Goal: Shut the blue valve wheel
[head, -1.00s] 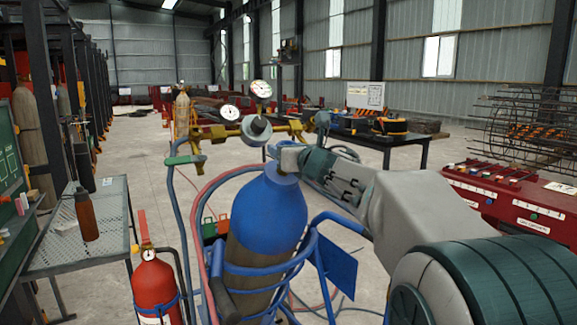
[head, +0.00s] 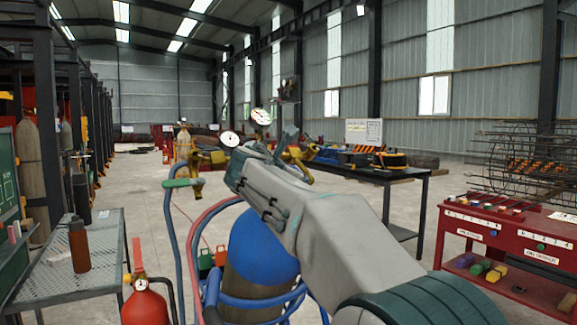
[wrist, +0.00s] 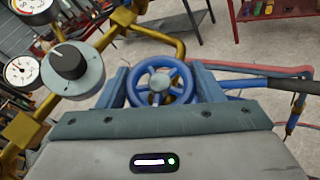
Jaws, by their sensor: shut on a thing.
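The blue valve wheel (wrist: 159,83) is in the middle of the wrist view, with its spokes and hub facing me. My gripper (wrist: 163,88) is shut on it, with one finger at each side of the rim. In the head view my arm covers the wheel and my fingertips. The blue-topped gas cylinder (head: 262,245) stands upright below my arm. A brass regulator (wrist: 22,130) with a dark round knob (wrist: 70,62) sits left of the wheel in the wrist view.
Two pressure gauges (head: 229,138) rise beside my wrist. A hose (wrist: 262,68) runs right of the wheel. A red extinguisher (head: 146,305) and a mesh table (head: 95,240) are at the left. A red bench (head: 500,215) stands at the right.

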